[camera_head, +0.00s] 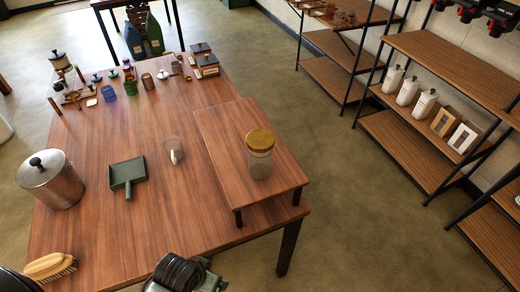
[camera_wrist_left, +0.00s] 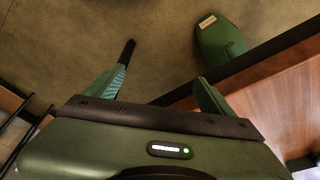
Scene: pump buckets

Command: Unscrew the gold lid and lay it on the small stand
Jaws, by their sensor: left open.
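A clear glass jar (camera_head: 258,164) with a gold lid (camera_head: 260,139) stands upright on a low wooden stand (camera_head: 222,128), on the right part of the table. The lid sits on top of the jar. My left gripper (camera_wrist_left: 165,65) is open and empty in the left wrist view, with floor behind its fingers. Neither the jar nor the lid shows in that view. I cannot make out the left fingers in the head view, where only parts of my arms show at the bottom edge. My right gripper is not in view.
Shelves stand at right. A green labelled object (camera_wrist_left: 218,38) shows past my left fingers.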

